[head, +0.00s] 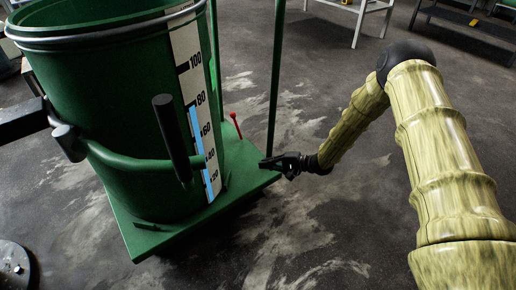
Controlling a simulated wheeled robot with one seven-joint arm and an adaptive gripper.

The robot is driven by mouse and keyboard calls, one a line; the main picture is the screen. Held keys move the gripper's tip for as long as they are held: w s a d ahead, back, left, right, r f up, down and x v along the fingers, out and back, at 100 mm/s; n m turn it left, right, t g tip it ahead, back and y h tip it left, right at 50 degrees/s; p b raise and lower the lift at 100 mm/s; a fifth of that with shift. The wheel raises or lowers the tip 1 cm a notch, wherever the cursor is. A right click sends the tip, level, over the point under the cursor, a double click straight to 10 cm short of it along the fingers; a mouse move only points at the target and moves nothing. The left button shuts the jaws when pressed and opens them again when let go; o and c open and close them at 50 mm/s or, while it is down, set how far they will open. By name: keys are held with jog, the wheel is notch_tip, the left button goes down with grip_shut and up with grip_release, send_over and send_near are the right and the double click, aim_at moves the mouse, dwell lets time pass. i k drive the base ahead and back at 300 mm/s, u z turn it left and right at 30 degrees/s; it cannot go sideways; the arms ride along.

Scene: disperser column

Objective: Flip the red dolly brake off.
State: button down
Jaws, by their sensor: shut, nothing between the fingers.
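The red dolly brake (236,124) is a thin red lever with a small knob on top. It leans up from the green dolly platform (245,186), just right of the green drum (110,130). My gripper (264,163) is black and shut, with nothing in it. It is low over the right edge of the platform, below and right of the brake lever in the picture, and apart from it. Whether its tips touch the platform I cannot tell.
A thin green upright bar (275,75) rises behind my gripper, and another stands by the drum. A black handle (172,135) on a green arm sticks out in front of the drum. Stained floor (330,220) is clear right of the dolly. Racks stand at the back.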

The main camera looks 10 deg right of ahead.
aim_at(232, 115)
jog(key=k, duration=0.65)
jog(key=z, duration=0.35)
jog(key=i, duration=0.5)
jog(key=z, duration=0.6)
jog(key=i, duration=0.7)
jog(key=u, duration=0.6)
jog(key=i, duration=0.85)
jog(key=u, duration=0.75)
